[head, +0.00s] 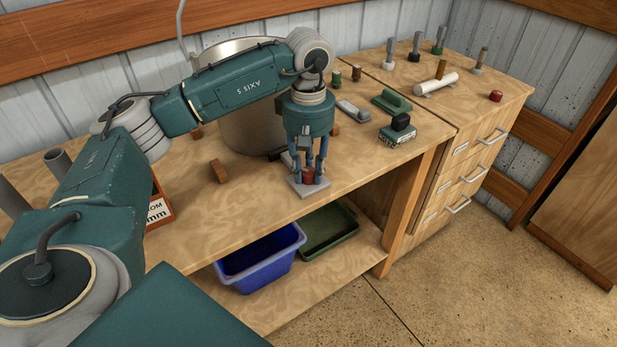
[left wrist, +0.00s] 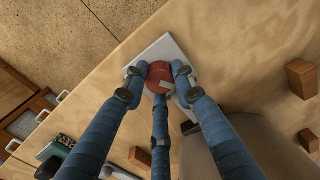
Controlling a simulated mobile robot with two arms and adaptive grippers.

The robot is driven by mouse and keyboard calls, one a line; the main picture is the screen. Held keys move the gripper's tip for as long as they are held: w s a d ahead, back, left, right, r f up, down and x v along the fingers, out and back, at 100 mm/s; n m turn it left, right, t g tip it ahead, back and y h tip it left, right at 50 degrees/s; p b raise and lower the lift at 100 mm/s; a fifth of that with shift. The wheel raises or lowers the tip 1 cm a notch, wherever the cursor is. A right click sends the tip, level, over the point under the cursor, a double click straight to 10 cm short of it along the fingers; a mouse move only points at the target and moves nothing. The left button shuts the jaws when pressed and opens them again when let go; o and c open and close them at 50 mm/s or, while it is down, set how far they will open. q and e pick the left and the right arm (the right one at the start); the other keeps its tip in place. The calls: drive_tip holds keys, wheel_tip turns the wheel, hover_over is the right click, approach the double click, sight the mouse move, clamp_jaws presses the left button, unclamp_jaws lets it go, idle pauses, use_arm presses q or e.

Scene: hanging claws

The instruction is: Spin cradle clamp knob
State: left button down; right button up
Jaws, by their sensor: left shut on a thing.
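A red round knob (head: 308,177) sits on a small pale grey plate (head: 298,190) near the front edge of the wooden bench. My left gripper (head: 309,172) comes down from above, and its three blue fingers are shut around the knob. In the left wrist view the knob (left wrist: 160,73) shows between the fingertips, with a pale mark on its top. The plate (left wrist: 158,48) shows beneath it. The fingers hide part of the knob and plate. My right gripper is in neither view.
A large metal drum (head: 240,125) stands just behind my left gripper. Wooden blocks (head: 219,171) lie nearby. A green-and-black tool (head: 398,130) and a grey tool (head: 352,111) lie to the right. A blue bin (head: 262,262) and a green tray (head: 328,238) sit on the lower shelf.

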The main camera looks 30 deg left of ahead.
use_arm(q)
drive_tip(key=shift+m, duration=0.7)
drive_tip(key=c, duration=1.1)
unclamp_jaws()
drive_tip(key=shift+r+p, duration=2.1)
drive_tip(key=shift+r, duration=0.95)
drive_tip(key=shift+f, duration=0.1)
